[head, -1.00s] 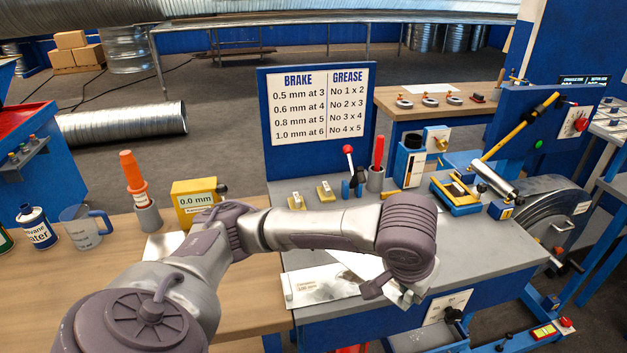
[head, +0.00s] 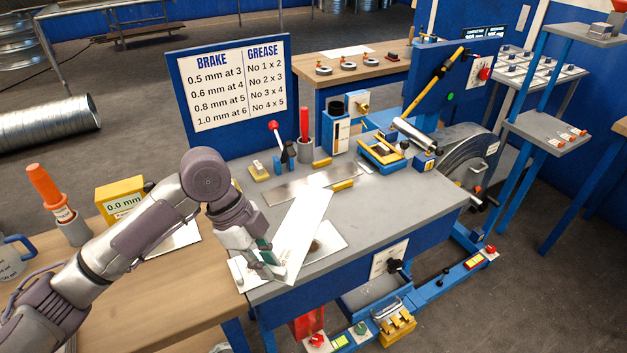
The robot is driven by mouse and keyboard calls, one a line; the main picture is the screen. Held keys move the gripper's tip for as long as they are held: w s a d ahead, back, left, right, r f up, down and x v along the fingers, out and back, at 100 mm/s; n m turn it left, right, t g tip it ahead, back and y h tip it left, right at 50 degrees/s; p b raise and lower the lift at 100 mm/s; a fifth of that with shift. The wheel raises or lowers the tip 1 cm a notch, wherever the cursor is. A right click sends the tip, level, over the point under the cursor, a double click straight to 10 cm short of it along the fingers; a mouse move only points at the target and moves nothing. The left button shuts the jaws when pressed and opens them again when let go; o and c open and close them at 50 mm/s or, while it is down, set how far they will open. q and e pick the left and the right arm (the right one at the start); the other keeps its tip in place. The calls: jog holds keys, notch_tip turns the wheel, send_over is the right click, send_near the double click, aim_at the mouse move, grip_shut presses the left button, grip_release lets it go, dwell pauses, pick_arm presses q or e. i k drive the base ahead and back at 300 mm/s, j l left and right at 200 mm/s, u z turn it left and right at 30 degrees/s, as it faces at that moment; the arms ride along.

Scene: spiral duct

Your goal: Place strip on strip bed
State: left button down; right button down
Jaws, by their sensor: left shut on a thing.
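My left gripper (head: 264,262) is shut on the near end of a pale metal strip (head: 305,230). The strip points away across the grey bench, slanting up to the right in the picture. It overlaps a flat silver plate (head: 332,239) on the bench's near part; I cannot tell how high it is above it. Farther back, a long flat metal piece (head: 290,187), which looks like the strip bed, lies between yellow blocks (head: 343,185). My right gripper is not in view.
A blue sign board (head: 240,85) stands behind the bench. A red-knobbed lever (head: 276,134), a red marker in a cup (head: 304,135) and a blue-yellow fixture (head: 383,150) line the back. The grey bench top (head: 400,210) is clear at right.

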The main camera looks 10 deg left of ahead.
aim_at(314, 182)
jog(key=i, duration=1)
